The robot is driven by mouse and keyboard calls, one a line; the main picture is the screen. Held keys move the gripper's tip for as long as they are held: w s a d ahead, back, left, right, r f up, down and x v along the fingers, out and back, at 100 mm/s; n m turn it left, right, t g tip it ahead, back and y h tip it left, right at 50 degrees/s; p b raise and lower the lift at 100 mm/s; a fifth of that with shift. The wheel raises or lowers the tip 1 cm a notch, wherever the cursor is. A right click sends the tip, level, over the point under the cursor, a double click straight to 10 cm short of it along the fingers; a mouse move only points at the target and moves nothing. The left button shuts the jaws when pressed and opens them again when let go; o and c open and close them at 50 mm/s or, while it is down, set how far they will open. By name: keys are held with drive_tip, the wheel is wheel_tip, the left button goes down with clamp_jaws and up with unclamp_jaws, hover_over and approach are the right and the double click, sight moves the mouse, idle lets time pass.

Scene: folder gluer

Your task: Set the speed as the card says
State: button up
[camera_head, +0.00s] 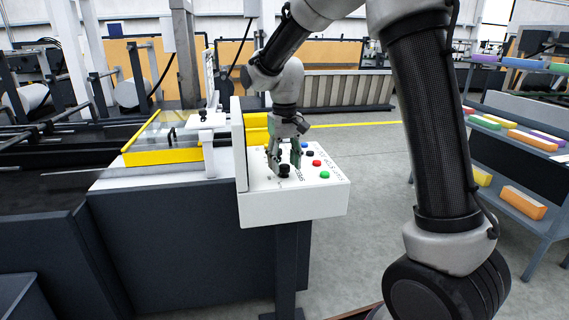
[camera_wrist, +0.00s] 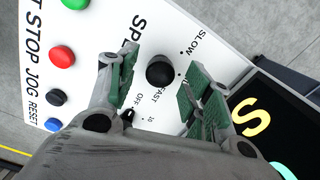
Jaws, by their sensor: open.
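The black round speed knob (camera_wrist: 160,72) sits on the white control panel (camera_head: 320,200), with SLOW and FAST printed beside it. In the head view the knob (camera_head: 284,171) is just below my fingertips. My gripper (camera_head: 283,160) is open, pointing down at the knob. In the wrist view its two green-padded fingers stand on either side of the knob, and I cannot tell whether they touch it. No pointer mark on the knob is clear. A dark board (camera_wrist: 273,118) with a large yellow S and part of a cyan letter is cut off; I cannot tell whether it is the card.
The panel also carries a red button (camera_wrist: 62,57), a green button (camera_head: 324,174), a black button (camera_wrist: 57,97) and a blue button (camera_wrist: 52,124). A small black switch (camera_wrist: 128,115) is by OFF. A white upright plate (camera_head: 239,145) borders the panel's left side. Shelves (camera_head: 515,155) stand right.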

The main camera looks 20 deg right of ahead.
sight(287, 168)
wheel_tip(287, 168, up, 11)
drive_tip(key=shift+r, duration=0.15)
drive_tip(key=shift+w, duration=0.1)
drive_tip(key=s+d+t, duration=0.1)
drive_tip(key=s+d, duration=0.4)
drive_tip(key=s, duration=0.4)
drive_tip(key=s+d+f+m+t, duration=0.1)
drive_tip(key=s+d, duration=0.4)
drive_tip(key=s, duration=0.5)
drive_tip(key=s+d+t, duration=0.2)
drive_tip(key=s+d, duration=0.2)
drive_tip(key=s, duration=0.6)
drive_tip(key=shift+d+f+m, duration=0.25)
drive_tip(key=shift+d+m, duration=0.15)
